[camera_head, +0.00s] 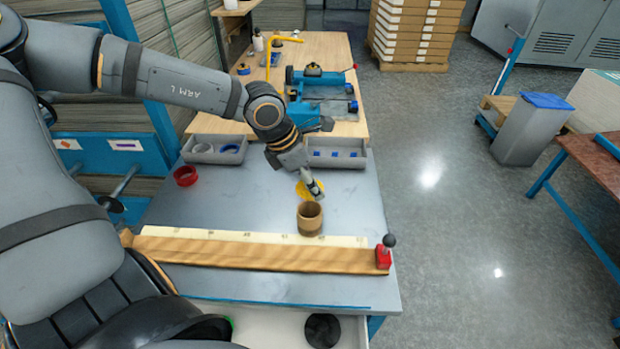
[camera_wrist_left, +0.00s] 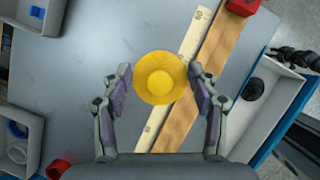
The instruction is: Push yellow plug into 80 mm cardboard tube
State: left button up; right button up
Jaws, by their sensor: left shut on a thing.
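The cardboard tube (camera_head: 310,219), short and brown, stands upright with its open end up on the grey table, just behind the long ruler. My left gripper (camera_head: 312,189) is shut on the yellow plug (camera_head: 302,187) and holds it above and slightly behind the tube. In the left wrist view the round, flanged plug (camera_wrist_left: 160,77) sits between the two fingers of the gripper (camera_wrist_left: 160,85). The tube does not show there; the plug seems to cover it. My right gripper is not in view.
A wooden strip with a pale ruler (camera_head: 250,238) and a red stop (camera_head: 383,256) lies along the front. Grey bins (camera_head: 215,149) (camera_head: 336,152) stand at the back. A red ring (camera_head: 185,176) lies left. An open drawer holds a black disc (camera_head: 322,330).

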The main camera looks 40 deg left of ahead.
aim_at(310, 202)
pick_arm(q)
jog(key=shift+f+b, duration=0.65)
jog(key=shift+f, duration=0.65)
jog(key=shift+f+b, duration=1.75)
jog(key=shift+f, duration=0.65)
jog(key=shift+s, duration=0.1)
jog(key=shift+f, duration=0.1)
jog(key=o, duration=1.1)
notch_tip(310, 202, up, 10)
jog(key=shift+r, duration=0.1)
